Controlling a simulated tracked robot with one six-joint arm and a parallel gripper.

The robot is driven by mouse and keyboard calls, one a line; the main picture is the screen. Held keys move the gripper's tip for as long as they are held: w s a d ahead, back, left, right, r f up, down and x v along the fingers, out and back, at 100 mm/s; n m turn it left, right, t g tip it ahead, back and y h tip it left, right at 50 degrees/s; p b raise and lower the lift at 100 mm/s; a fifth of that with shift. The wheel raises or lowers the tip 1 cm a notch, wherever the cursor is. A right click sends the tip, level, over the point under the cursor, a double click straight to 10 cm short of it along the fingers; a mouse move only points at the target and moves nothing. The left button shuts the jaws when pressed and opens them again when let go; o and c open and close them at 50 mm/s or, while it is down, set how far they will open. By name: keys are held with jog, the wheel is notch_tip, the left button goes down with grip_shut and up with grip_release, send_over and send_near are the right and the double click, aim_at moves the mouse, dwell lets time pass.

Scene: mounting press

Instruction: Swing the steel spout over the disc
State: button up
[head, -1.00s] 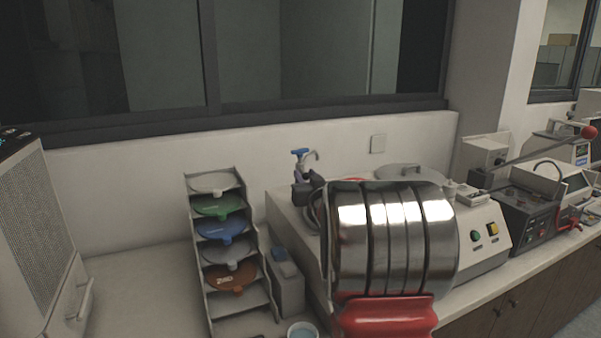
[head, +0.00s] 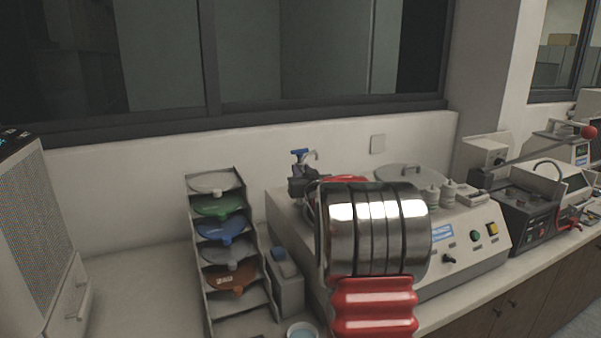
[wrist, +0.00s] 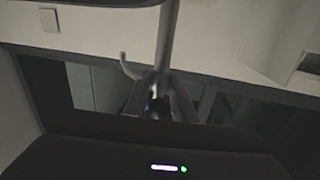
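The steel spout (head: 314,155) is a thin hooked pipe beside a blue handle (head: 299,153), at the back left of the grey machine. In the wrist view the spout's curved end (wrist: 128,66) shows left of a grey upright post (wrist: 167,35). My gripper (head: 304,182) is at the post below the blue handle; in the wrist view my gripper (wrist: 163,80) has one finger on each side of the post. Whether the fingers grip it is unclear. The disc is mostly hidden behind my arm; only a red curved edge (head: 348,179) shows there, possibly part of it.
The control panel (head: 468,243) faces front. A rack of coloured discs (head: 246,215) stands left. The wall and window are close behind.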

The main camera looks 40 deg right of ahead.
grip_shut()
